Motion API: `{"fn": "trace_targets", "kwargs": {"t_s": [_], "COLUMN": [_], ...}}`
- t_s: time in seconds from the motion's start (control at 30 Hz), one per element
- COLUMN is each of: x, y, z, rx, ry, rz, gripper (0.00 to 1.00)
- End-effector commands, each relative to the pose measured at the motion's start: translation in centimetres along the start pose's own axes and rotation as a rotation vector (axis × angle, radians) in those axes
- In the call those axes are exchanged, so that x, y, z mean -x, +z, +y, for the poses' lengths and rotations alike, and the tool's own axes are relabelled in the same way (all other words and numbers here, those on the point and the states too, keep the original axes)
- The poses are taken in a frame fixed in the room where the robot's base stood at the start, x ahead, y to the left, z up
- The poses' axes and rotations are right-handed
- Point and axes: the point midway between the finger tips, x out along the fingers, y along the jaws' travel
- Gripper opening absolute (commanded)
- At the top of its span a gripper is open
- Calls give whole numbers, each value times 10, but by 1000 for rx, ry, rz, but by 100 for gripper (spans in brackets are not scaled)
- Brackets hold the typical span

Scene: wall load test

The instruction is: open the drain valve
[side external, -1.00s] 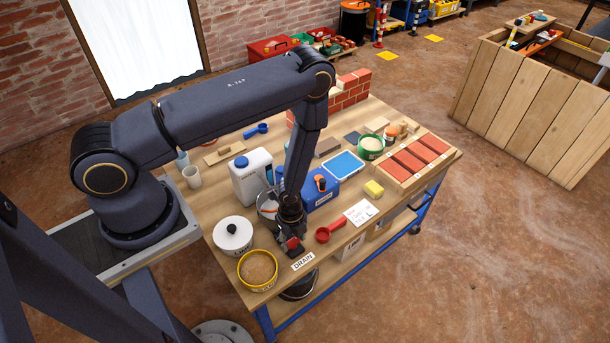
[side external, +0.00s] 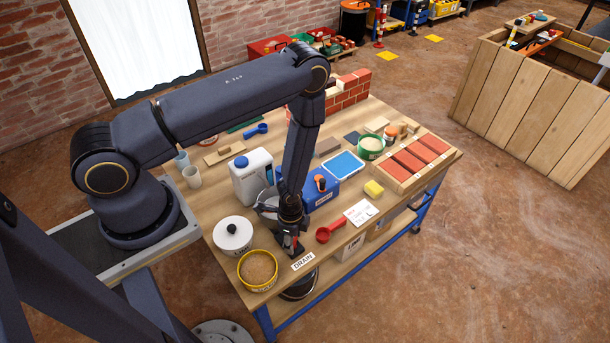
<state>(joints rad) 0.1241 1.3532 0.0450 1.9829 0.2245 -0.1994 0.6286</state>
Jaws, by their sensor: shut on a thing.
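My gripper (side external: 289,246) points down at the near edge of the table, just behind the white DRAIN label (side external: 303,261). It is shut on the drain valve's handle, of which only a little red shows beside the fingers. My gripper hides most of the valve, so how far it is turned cannot be told. A dark bucket (side external: 299,291) stands below the table edge under the label. A clear round vessel (side external: 266,203) is partly hidden behind my gripper.
Left of my gripper are a yellow-rimmed tub of sand (side external: 258,270) and a white lidded pot (side external: 233,236). A red scoop (side external: 330,233) and a note card (side external: 361,213) lie to the right. A white jug (side external: 251,177) and a blue box (side external: 320,187) stand behind.

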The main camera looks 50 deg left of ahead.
Motion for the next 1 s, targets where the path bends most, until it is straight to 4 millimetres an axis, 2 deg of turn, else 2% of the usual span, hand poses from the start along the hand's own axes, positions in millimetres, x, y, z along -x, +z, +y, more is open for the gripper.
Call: {"fn": "trace_targets", "kwargs": {"t_s": [0.6,1.0], "x": [0,0], "y": [0,0], "z": [0,0], "rx": [583,870], "ry": [0,1], "rz": [0,-1], "gripper": [17,17]}}
